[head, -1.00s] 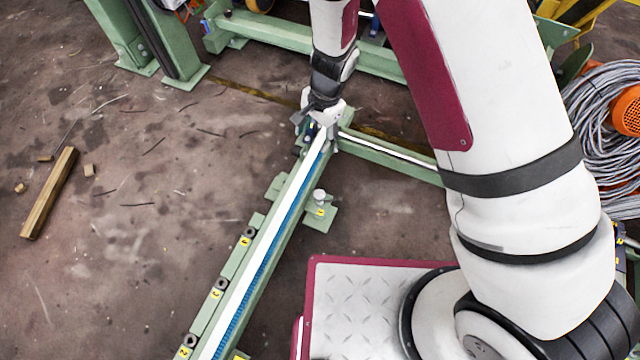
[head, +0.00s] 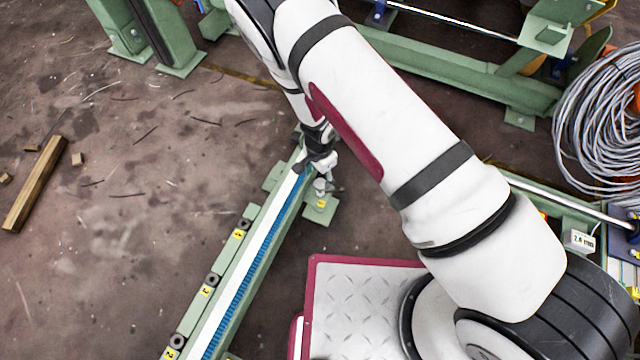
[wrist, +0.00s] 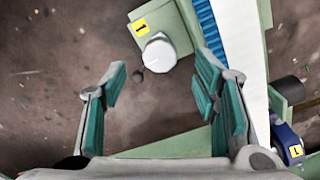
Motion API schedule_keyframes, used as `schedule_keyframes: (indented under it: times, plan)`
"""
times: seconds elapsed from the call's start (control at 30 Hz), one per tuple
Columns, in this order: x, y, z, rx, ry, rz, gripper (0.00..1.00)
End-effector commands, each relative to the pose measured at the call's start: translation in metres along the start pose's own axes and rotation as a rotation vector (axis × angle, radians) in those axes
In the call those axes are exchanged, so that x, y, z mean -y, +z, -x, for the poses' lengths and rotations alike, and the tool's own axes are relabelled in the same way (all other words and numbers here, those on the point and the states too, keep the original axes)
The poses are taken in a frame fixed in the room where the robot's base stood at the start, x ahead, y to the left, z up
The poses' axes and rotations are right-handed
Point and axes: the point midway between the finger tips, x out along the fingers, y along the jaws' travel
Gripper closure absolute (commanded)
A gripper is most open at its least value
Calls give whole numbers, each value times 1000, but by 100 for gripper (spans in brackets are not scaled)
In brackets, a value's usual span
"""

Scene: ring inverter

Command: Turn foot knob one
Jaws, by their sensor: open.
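Foot knob one (wrist: 159,54) is a round, pale metal knob on a green foot plate (wrist: 178,22) with a yellow label marked 1 (wrist: 140,28). In the head view the knob (head: 320,186) stands beside the green rail with the blue strip, partly hidden by my gripper (head: 322,168). In the wrist view my gripper (wrist: 159,72) is open and empty, its teal-padded fingers on either side of the knob in the picture. The knob lies at and slightly beyond the fingertips; I see no contact, and the height gap is unclear.
The green rail (head: 250,235) runs close to the right finger in the wrist view. Blocks with yellow labels line its left side. A green frame (head: 470,75) and coiled cable (head: 600,130) stand to the right. A wooden beam (head: 36,184) lies left on open floor.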

Motion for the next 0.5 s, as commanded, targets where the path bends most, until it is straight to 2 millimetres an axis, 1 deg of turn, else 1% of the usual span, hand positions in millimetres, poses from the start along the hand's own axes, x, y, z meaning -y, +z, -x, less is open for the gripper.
schedule_keyframes:
  times: [0.03, 0.2, 0.33, 0.5]
  plan:
    - [-1, 0, -13, 0, 2, 1, 45]
    - [0, 0, -35, 0, 1, 2, 45]
    - [0, 0, -44, 1, 1, 2, 45]
    - [0, 0, -47, 1, -1, 1, 45]
